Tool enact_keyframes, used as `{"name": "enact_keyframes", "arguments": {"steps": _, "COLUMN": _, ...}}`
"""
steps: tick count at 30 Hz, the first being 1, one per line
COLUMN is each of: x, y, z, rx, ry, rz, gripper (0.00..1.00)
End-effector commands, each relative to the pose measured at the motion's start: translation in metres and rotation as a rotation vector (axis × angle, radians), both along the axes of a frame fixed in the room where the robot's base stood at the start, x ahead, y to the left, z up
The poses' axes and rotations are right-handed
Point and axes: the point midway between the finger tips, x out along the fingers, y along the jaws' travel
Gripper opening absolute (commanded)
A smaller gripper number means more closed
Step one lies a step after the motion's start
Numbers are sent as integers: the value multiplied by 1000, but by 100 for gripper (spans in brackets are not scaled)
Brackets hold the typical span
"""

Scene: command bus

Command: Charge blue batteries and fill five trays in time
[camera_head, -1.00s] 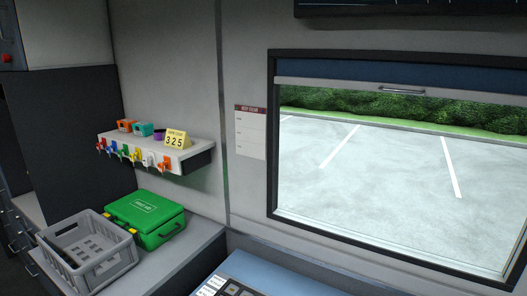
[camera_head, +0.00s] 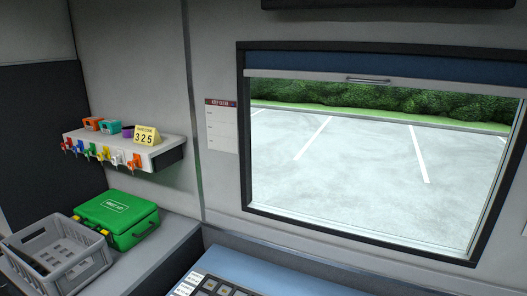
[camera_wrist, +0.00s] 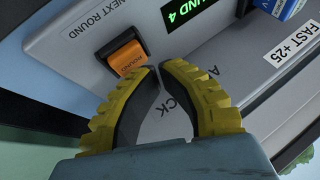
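My gripper (camera_wrist: 160,70) has yellow ribbed fingers whose tips come together, with nothing seen between them. The tips are close to an orange button (camera_wrist: 129,58) marked ROUND on a grey panel (camera_wrist: 75,50); I cannot tell if they touch it. The panel carries a NEXT ROUND label and a green ROUND 4 display (camera_wrist: 189,15). A blue object (camera_wrist: 288,8), perhaps a battery, is cut off at the top right of the wrist view, above a FAST +25 label (camera_wrist: 295,40). No tray is recognisable, and my gripper is not in the head view.
In the head view, a grey crate (camera_head: 88,262) and a green case (camera_head: 118,220) stand on the left counter. Above, a shelf (camera_head: 162,150) holds small coloured boxes, hanging keys and a 325 sign (camera_head: 146,136). A blue console (camera_head: 262,280) lies below the window (camera_head: 370,160).

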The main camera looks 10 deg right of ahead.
Motion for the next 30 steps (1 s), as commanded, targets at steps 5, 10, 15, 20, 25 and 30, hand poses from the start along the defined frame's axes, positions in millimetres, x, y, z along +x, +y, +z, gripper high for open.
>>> {"name": "enact_keyframes", "arguments": {"steps": 5, "x": 0, "y": 0, "z": 4, "rx": -1, "ry": -1, "rz": 0, "gripper": 0}}
{"name": "enact_keyframes", "arguments": {"steps": 10, "x": 0, "y": -1, "z": 17, "rx": -4, "ry": -2, "rz": 1, "gripper": 0}}
{"name": "enact_keyframes", "arguments": {"steps": 15, "x": 0, "y": 0, "z": 31, "rx": -1, "ry": -1, "rz": 0, "gripper": 0}}
{"name": "enact_keyframes", "arguments": {"steps": 20, "x": 0, "y": 0, "z": 43, "rx": -1, "ry": 0, "rz": 1, "gripper": 0}}
{"name": "enact_keyframes", "arguments": {"steps": 25, "x": 0, "y": -1, "z": 56, "rx": -2, "ry": 0, "rz": 0, "gripper": 0}}
{"name": "enact_keyframes", "arguments": {"steps": 30, "x": 0, "y": 0, "z": 61, "rx": -2, "ry": 0, "rz": 0, "gripper": 0}}
